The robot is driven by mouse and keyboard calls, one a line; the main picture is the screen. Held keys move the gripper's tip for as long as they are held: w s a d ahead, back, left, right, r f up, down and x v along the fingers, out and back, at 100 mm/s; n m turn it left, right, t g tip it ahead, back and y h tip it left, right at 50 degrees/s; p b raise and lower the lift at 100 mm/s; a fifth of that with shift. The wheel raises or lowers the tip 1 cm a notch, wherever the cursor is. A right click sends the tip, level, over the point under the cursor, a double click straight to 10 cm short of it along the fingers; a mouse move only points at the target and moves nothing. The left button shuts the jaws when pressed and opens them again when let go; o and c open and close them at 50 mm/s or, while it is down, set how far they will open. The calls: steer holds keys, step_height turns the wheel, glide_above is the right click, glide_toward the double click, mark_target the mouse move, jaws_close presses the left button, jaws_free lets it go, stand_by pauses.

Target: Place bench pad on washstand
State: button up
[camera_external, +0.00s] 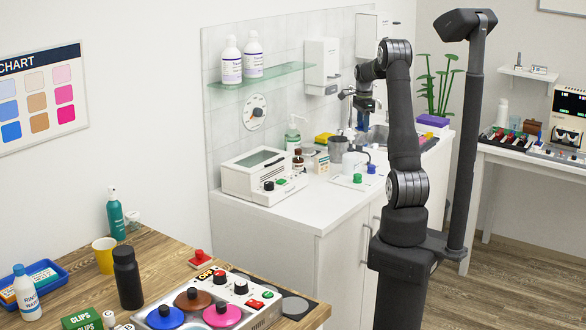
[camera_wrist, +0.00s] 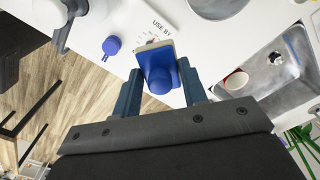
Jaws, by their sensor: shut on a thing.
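My gripper (camera_wrist: 161,84) is shut on a blue pad (camera_wrist: 158,58) with a pale edge and a round blue knob. I take it for the bench pad. One finger is on each side of it. In the external view my gripper (camera_external: 364,100) is over the far part of the white counter, near the sink; the pad is not clear there. The white counter with the steel sink (camera_external: 376,133), likely the washstand, runs along the tiled wall. The sink (camera_wrist: 262,88) also shows in the wrist view, right of the pad. I cannot tell the pad's exact height.
On the counter are a white instrument (camera_external: 258,176), a grey jug (camera_external: 338,147), a white plate with green and blue knobs (camera_external: 357,181), a soap bottle (camera_external: 293,134) and a purple box (camera_external: 432,121). A glass shelf (camera_external: 270,75) hangs above. The counter's front right is clear.

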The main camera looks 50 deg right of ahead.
steer(key=s+d+f+m, duration=0.2)
steer(key=s+d+m, duration=0.4)
steer(key=s, duration=0.4)
steer(key=s+d+f+m, duration=0.1)
steer(key=s+d+m, duration=0.5)
steer(key=s, duration=0.4)
steer(key=shift+n, duration=0.6)
steer(key=w+f, duration=0.2)
steer(key=w, duration=0.1)
steer(key=w+f, duration=0.3)
steer(key=w, duration=0.1)
steer(key=w+d+f, duration=0.1)
steer(key=w+f, duration=0.1)
steer(key=w, duration=0.2)
steer(key=shift+w+d+f, duration=0.1)
steer(key=shift+w+f, duration=0.1)
steer(key=shift+f, duration=2)
steer(key=shift+f, duration=0.1)
steer(key=o, duration=0.6)
steer(key=shift+c, duration=0.2)
steer(key=o, duration=0.4)
